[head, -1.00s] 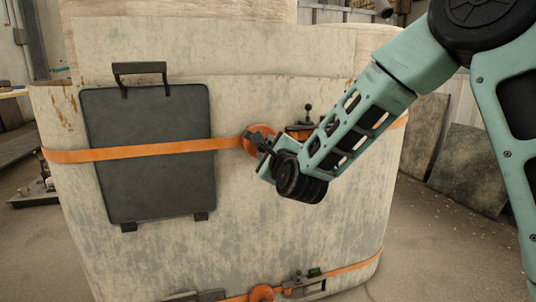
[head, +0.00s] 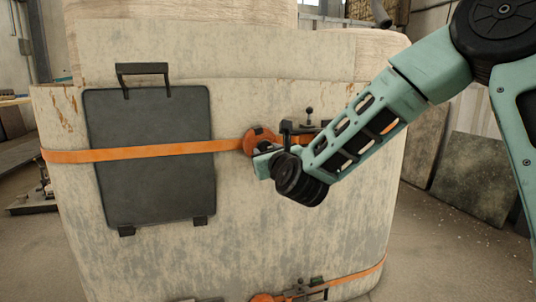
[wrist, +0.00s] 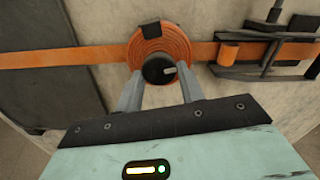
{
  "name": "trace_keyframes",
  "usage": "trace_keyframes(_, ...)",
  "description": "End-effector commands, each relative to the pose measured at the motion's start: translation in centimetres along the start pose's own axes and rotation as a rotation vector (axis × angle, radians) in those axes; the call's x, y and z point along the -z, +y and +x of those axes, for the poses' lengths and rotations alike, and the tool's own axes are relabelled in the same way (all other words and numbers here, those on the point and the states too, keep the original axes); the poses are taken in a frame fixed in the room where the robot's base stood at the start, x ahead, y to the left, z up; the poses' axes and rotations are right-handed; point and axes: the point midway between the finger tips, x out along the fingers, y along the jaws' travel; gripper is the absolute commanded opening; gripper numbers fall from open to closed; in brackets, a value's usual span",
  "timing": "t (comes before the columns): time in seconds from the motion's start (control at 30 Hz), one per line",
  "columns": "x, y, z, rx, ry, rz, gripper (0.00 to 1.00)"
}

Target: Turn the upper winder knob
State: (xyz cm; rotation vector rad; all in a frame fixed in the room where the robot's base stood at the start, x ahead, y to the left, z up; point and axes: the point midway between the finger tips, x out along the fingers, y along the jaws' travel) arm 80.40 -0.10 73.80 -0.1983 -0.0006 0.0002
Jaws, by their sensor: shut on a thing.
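The upper winder (head: 257,134) is an orange disc of coiled strap on the upper orange strap, partly hidden by my wrist in the head view. In the wrist view, the winder (wrist: 160,38) faces me with a round black knob (wrist: 153,68) at its centre. The knob has a pale pointer mark aimed to the right. My gripper (wrist: 160,82) has one grey finger on each side of the knob and is shut on it. In the head view, my gripper (head: 262,152) is at the winder, its fingertips mostly hidden.
A dark panel (head: 150,185) with a handle stands left of the winder behind the strap (head: 75,155). A black clamp with an upright lever (head: 309,118) sits just right of the winder. A lower winder (head: 262,298) and strap (head: 350,273) run near the bottom.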

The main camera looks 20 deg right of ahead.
Motion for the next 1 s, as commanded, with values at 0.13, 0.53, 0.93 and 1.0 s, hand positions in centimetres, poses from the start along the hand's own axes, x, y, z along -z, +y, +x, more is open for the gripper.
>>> trace_keyframes(0.13, 0.29, 0.06, -0.07, -0.002, 0.006, 0.040, 0.15)
trace_keyframes(0.53, 0.27, 0.07, -0.07, -0.001, 0.007, 0.060, 0.15)
trace_keyframes(0.93, 0.14, 0.04, -0.03, -0.001, 0.003, 0.059, 0.58)
trace_keyframes(1.0, 0.10, 0.04, -0.04, 0.000, 0.003, 0.059, 0.58)
